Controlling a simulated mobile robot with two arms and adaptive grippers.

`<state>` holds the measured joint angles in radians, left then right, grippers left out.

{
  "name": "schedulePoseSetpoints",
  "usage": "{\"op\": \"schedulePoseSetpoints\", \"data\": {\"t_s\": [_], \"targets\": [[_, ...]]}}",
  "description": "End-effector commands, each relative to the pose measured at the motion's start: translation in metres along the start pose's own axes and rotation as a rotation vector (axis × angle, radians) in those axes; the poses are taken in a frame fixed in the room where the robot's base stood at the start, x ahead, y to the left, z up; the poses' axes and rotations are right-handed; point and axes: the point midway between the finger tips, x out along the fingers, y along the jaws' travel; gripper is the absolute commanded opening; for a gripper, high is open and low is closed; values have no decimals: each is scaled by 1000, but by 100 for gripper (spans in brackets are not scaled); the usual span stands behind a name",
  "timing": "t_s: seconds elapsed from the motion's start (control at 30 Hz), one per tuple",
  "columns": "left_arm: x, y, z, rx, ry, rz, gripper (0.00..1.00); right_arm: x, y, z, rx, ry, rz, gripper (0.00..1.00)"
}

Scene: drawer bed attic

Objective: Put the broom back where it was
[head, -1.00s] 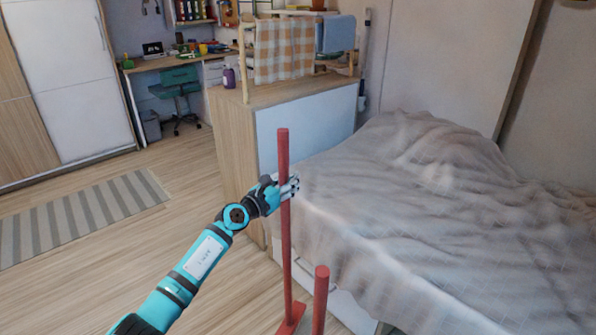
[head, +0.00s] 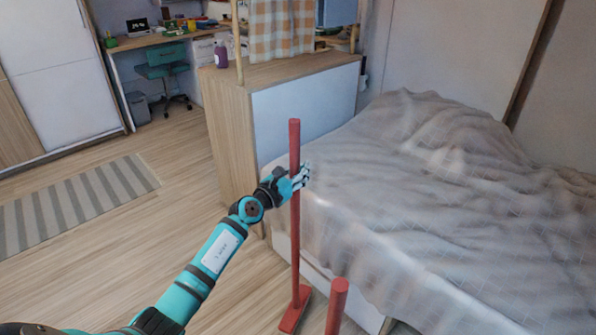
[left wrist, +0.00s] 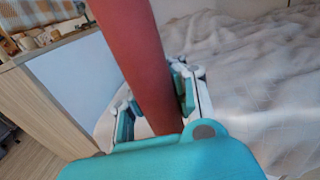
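The broom (head: 295,235) is a plain red pole with a flat red foot, upright beside the bed's near left corner. I cannot tell whether its foot rests on the floor. My left gripper (head: 298,180) is around the upper part of the pole. In the left wrist view, the red pole (left wrist: 145,60) passes between the fingers (left wrist: 158,100), with pads against both sides. A second red pole (head: 338,300) stands closer at the bottom edge; its lower part is cut off. My right gripper is not in view.
The bed (head: 440,200) with a rumpled grey cover fills the right side. A wooden cabinet (head: 230,150) stands behind the broom. A desk (head: 150,40) and teal chair (head: 165,65) are at the back left. The floor at left is clear around a striped rug (head: 75,210).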

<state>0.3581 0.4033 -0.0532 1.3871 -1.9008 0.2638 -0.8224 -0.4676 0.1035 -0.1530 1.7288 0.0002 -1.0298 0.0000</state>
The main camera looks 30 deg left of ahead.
Motion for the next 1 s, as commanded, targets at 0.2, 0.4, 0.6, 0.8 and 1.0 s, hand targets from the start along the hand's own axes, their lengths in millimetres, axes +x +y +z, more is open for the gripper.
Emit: {"op": "schedulePoseSetpoints", "data": {"t_s": [0.2, 0.4, 0.6, 0.8, 1.0], "targets": [[0, 0, 2, 0, -3, 0, 0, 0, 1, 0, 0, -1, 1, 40], [0, 0, -1, 0, 0, 0, 7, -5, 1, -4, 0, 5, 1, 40], [0, 0, -1, 0, 0, 0, 30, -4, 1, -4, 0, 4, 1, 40], [0, 0, -1, 0, 0, 0, 30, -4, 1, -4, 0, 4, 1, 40], [-7, 0, 1, 1, 2, 0, 30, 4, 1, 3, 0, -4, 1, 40]]}}
